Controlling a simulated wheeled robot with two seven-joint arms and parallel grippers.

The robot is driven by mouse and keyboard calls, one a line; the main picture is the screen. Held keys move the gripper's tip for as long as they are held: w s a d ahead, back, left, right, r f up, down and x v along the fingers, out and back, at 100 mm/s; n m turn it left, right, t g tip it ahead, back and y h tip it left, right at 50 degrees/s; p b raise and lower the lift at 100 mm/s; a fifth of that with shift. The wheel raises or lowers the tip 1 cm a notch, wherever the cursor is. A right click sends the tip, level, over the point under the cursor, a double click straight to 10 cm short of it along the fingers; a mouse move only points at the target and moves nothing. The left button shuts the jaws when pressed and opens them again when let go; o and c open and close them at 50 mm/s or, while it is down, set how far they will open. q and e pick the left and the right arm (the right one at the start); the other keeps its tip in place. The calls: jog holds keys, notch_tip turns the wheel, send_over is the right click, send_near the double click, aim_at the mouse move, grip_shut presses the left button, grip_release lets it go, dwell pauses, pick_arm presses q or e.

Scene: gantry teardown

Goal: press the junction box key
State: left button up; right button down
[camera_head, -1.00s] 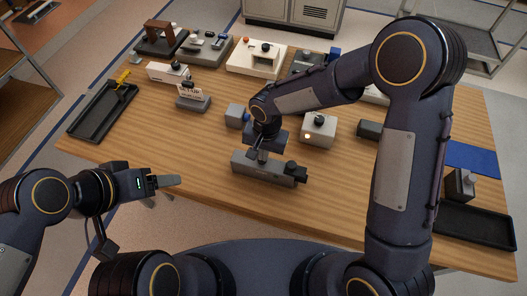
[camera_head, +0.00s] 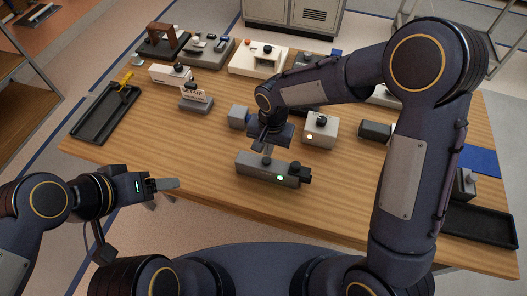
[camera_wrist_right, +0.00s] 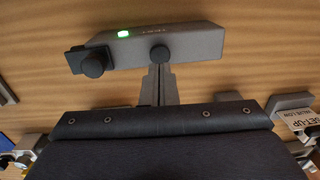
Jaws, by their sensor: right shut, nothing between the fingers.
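A long grey box (camera_head: 262,167), which I take for the junction box, lies near the table's front edge. A black knob block (camera_head: 300,172) is at its right end and a lit green lamp (camera_head: 281,178) is on its face. In the right wrist view the box (camera_wrist_right: 180,45) has a round dark key (camera_wrist_right: 160,53) on its near side. My right gripper (camera_wrist_right: 161,68) is shut and empty, its fingertips right at this key; I cannot tell touching from just apart. In the head view the right gripper (camera_head: 267,152) is over the box. My left gripper (camera_head: 166,184) is off the table's front left; its jaw gap is unclear.
A pale box with an amber lamp (camera_head: 320,128) and a small blue-grey block (camera_head: 238,116) stand just behind. Several devices line the back. The table's front left is clear.

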aim_at(270, 159)
notch_tip(270, 159, up, 9)
jog(key=shift+d+r+b, duration=0.2)
jog(key=shift+b, duration=0.2)
jog(key=shift+w, duration=0.15)
jog(key=s+d+r+t+y, duration=0.1)
jog(key=s+d+r, duration=0.25)
jog(key=d, duration=0.35)
jog(key=s+d+r+t+y, duration=0.1)
jog(key=s+d+r, duration=0.2)
jog(key=s+d, duration=0.3)
jog(key=s+d+f+n+t+y, duration=0.1)
jog(key=s+d+n+t, duration=0.1)
jog(key=s+d, duration=0.3)
jog(key=s+t, duration=0.1)
jog(key=s, duration=0.3)
jog(key=shift+s+f+t, duration=0.15)
jog(key=shift+s+t, duration=0.2)
jog(key=shift+t, duration=0.05)
